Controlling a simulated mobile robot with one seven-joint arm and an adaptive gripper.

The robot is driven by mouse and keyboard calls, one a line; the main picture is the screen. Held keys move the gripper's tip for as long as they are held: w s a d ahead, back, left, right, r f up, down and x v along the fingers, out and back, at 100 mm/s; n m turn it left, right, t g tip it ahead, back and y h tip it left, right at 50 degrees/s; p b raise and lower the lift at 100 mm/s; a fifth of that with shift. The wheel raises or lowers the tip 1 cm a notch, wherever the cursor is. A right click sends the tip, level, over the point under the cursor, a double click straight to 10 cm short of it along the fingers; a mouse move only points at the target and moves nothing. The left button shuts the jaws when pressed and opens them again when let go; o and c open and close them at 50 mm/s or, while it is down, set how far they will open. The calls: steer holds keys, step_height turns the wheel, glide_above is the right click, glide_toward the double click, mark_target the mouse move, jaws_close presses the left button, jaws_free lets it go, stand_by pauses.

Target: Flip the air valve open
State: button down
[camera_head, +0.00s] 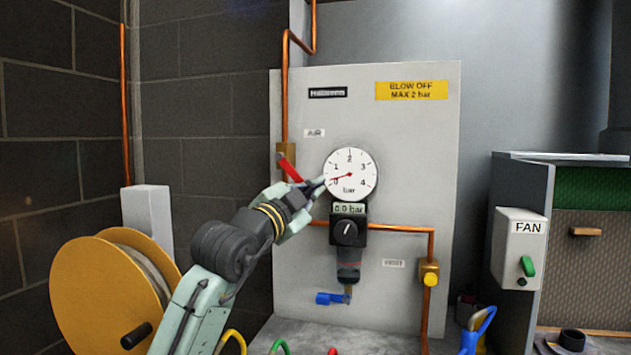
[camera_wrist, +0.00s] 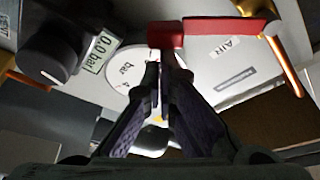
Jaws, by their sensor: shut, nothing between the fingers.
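The air valve has a brass body (camera_head: 286,152) on the vertical copper pipe beside the AIR label. Its red lever (camera_head: 290,169) slants down to the right from that body, at an angle to the pipe. In the wrist view the red lever (camera_wrist: 225,27) runs across the top, with its thicker end block at my fingertips. My gripper (camera_head: 319,184) is shut and empty, its tips between the lever's lower end and the gauge. They look very close to the end block; I cannot tell whether they touch. My gripper (camera_wrist: 161,62) hides part of the gauge in the wrist view.
The round gauge (camera_head: 351,174) has its red needle near zero, above a 0.0 bar display (camera_head: 349,209) and a black regulator knob (camera_head: 347,232). A yellow hose reel (camera_head: 85,290) stands left. The FAN box (camera_head: 517,250) is at right.

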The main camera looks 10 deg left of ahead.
steer(key=a+f+m+g, duration=0.2)
steer(key=a+f+m, duration=0.2)
steer(key=a+m, duration=0.2)
steer(key=shift+w+a+f+m+h+b, duration=0.2)
steer(key=shift+a+m+h+b, duration=0.15)
steer(key=shift+m, duration=0.55)
steer(key=s+b, duration=0.3)
steer(key=s, duration=0.6)
steer(key=shift+s+d+b, duration=0.3)
steer(key=shift+b, duration=0.05)
